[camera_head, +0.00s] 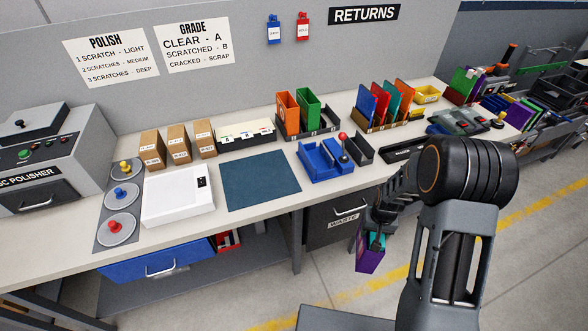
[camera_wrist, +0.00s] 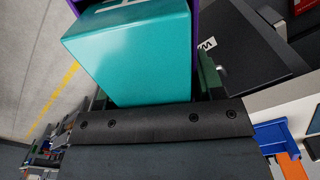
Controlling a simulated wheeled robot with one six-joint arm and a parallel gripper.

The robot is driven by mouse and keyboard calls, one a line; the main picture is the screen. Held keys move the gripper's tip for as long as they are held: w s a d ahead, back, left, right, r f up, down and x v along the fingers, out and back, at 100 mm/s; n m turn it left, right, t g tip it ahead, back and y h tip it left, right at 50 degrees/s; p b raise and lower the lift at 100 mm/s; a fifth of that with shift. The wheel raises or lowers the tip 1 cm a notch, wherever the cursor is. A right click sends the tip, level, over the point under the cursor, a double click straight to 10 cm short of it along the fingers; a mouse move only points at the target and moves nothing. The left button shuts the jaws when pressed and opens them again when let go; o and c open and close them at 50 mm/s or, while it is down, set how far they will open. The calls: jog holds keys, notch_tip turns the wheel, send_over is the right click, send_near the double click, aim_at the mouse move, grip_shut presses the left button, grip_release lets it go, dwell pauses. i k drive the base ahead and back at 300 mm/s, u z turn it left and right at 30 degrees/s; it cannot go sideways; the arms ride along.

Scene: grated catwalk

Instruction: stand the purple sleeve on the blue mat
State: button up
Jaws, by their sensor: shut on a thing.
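The purple sleeve (camera_head: 368,261) is held in my gripper (camera_head: 377,236), in front of the bench and below its top. A teal block-like part (camera_wrist: 135,50) shows at its gripper end and fills the upper middle of the wrist view. A purple edge (camera_wrist: 196,25) runs along its right side there. My gripper is shut on the sleeve; the contact of the fingers is mostly hidden. The blue mat (camera_head: 258,180) lies flat and empty on the bench, left of and above my gripper in the head view.
Left of the mat are a white box (camera_head: 178,195) and knobbed discs (camera_head: 121,195). A blue tray (camera_head: 325,160) stands to its right, and a rack with orange and green sleeves (camera_head: 307,112) behind. A dark waste bin (camera_head: 332,222) sits under the bench near my gripper.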

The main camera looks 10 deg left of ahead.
aim_at(258, 176)
jog(key=z, duration=1.05)
jog(key=k, duration=1)
jog(key=u, duration=1.75)
jog(key=i, duration=0.35)
jog(key=u, duration=0.05)
